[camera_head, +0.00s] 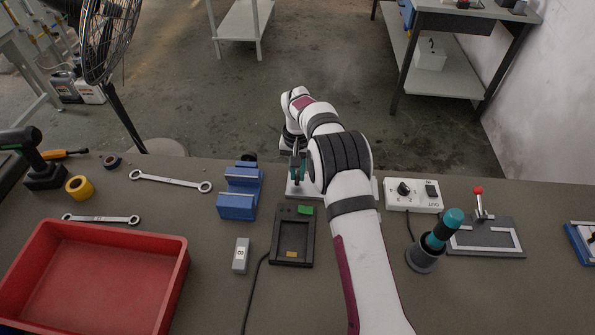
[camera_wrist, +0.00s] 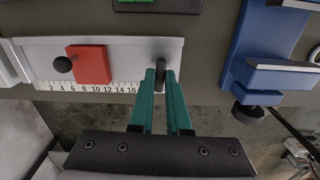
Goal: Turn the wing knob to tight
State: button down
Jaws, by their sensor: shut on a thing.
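The dark grey wing knob (camera_wrist: 161,68) stands at the right end of a light metal plate (camera_wrist: 118,48) in the wrist view. My gripper (camera_wrist: 160,78) has its teal fingers on either side of the knob and is shut on it. The fingertips hide part of the knob, and I cannot read any tight mark. A red block (camera_wrist: 90,64) sits on the same plate, left of the knob, above a number scale. In the head view my gripper (camera_head: 298,168) is at the plate (camera_head: 293,188), partly hidden by my arm.
A blue vise (camera_head: 238,196) stands left of the plate; it also shows in the wrist view (camera_wrist: 262,55). A black plate fixture (camera_head: 280,255) lies in front. A white switch box (camera_head: 412,196) and a teal-handled tool (camera_head: 440,232) stand to the right. A red bin (camera_head: 95,280) is at left.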

aim_at(298, 176)
jog(key=m, duration=0.8)
jog(key=shift+m, duration=0.3)
jog(key=m, duration=0.4)
jog(key=shift+m, duration=2.3)
jog(key=c, duration=0.9)
grip_release()
notch_tip(298, 176, up, 16)
jog(key=shift+f, duration=0.1)
